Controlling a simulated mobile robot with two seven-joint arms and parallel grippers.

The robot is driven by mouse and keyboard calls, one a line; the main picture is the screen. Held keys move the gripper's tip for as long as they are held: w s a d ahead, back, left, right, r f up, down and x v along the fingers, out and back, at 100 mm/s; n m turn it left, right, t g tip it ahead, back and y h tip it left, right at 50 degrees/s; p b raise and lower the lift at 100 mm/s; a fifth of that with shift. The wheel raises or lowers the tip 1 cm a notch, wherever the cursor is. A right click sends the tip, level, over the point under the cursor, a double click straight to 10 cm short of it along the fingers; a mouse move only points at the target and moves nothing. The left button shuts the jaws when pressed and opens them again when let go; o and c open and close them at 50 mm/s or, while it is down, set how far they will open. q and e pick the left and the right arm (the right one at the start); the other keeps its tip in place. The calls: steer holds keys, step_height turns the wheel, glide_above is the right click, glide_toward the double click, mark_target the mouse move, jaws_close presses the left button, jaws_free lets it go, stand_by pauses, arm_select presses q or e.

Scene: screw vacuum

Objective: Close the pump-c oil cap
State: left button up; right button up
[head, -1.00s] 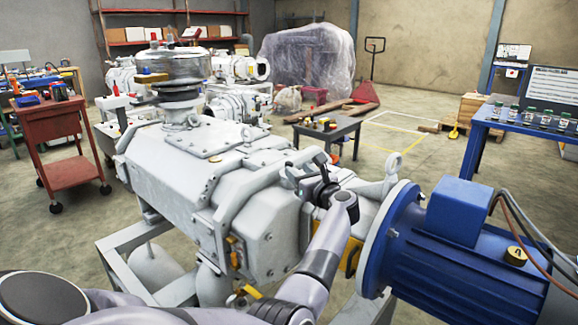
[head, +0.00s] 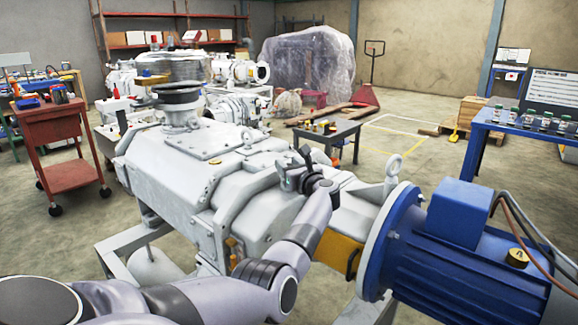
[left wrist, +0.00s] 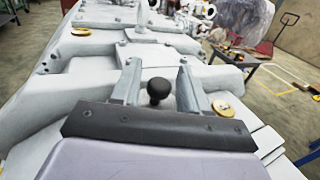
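A large pale grey pump (head: 175,165) with a blue motor (head: 455,235) fills the middle. My left gripper (head: 292,165) is over its upper side, near the motor end. In the left wrist view, the two fingers of my left gripper (left wrist: 157,85) stand apart, so it is open. A black ball knob (left wrist: 157,91) shows between them, with gaps on both sides. I cannot tell whether this knob belongs to the oil cap, nor how far ahead it is. A round brass disc (left wrist: 223,107) shows right of the fingers. My right gripper is not in view.
A lifting eye (head: 393,165) stands between pump and motor. A dark inlet flange (head: 178,93) rises at the pump's far end. A red cart (head: 50,125) is at left, a small table (head: 327,133) behind, and a blue bench (head: 490,128) at right. Floor between is partly clear.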

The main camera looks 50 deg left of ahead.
arm_select(q)
jaws_close()
steer(key=shift+a+h, duration=0.15)
steer(key=shift+h, duration=0.15)
steer(key=shift+a+f+n+h+p, duration=0.15)
steer(key=shift+f+n+h+p, duration=0.15)
steer(key=shift+h+p, duration=0.15)
steer(key=shift+o, duration=0.9)
jaws_free()
